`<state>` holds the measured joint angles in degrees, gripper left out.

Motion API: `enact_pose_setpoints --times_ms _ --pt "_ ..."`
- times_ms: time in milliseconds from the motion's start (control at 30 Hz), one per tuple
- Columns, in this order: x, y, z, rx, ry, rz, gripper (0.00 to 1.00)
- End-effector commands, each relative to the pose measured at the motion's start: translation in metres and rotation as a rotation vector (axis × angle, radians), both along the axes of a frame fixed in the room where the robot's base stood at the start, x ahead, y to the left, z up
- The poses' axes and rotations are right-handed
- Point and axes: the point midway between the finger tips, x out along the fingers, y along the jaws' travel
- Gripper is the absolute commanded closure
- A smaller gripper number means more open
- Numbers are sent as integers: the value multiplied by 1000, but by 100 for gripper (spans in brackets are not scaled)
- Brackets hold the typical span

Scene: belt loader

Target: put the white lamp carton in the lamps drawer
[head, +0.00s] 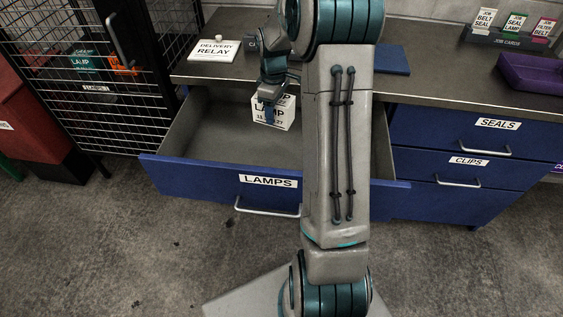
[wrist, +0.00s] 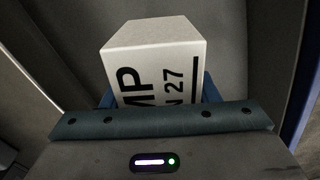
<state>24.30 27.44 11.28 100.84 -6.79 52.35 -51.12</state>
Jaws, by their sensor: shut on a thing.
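The white lamp carton (head: 284,115), printed "LAMP", is in my gripper (head: 269,97) over the lamps drawer. In the wrist view the carton (wrist: 156,52) sits between the blue fingers (wrist: 158,96), its printed face towards the camera. The lamps drawer (head: 220,185) is pulled open, with a blue front labelled "LAMPS" and a grey inside. The part of the drawer that I see is empty; my arm hides its right part. The carton is within the drawer's outline; I cannot tell whether it touches the drawer floor.
The seals drawer (head: 470,135) and clips drawer (head: 450,172) at right are shut. A wire cage (head: 85,80) stands at left. A purple tray (head: 530,75) and job cards are at back right.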

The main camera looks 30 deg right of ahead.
Motion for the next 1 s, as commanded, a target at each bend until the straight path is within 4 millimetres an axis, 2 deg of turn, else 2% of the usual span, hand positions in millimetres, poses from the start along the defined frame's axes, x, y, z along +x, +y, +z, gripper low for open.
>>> enact_pose_setpoints --times_ms 33,100,400,533,800,1000 --pt "-1 -9 -21 0 -1 33 76" --pt "-3 -19 -31 1 -1 87 76" --pt "-8 -45 -51 4 -2 242 76" --pt "-9 -48 -62 6 1 262 76" --pt "-10 -48 -107 6 1 262 76" --pt "-9 -48 -122 5 0 261 76"
